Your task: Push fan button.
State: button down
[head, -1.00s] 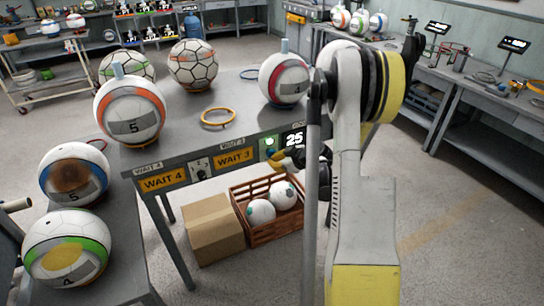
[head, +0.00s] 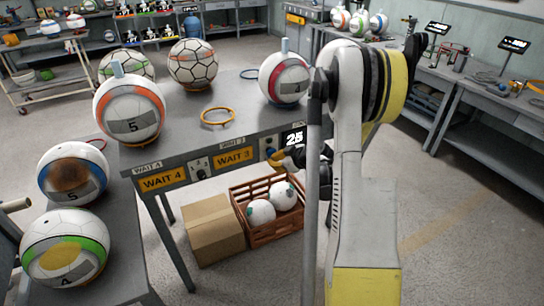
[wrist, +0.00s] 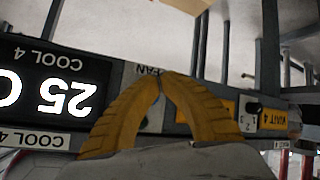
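The fan button's place is on the table's front edge, marked by an upside-down FAN label (wrist: 148,70) in the wrist view. In the head view my gripper (head: 272,155) is in front of the fan panel (head: 267,142), just left of the black display (head: 293,138) reading 25.
WAIT 3 (head: 233,156) and WAIT 4 (head: 163,179) panels are left along the same edge. Balls and a yellow ring (head: 217,116) are on the table. A cardboard box (head: 213,229) and a brown crate (head: 245,197) with balls stand below.

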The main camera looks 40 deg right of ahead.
jog(key=s, duration=0.3)
jog(key=s+a, duration=0.1)
jog(key=s, duration=0.1)
jog(key=shift+s+a, duration=0.2)
jog(key=shift+s, duration=0.2)
dwell(1.9)
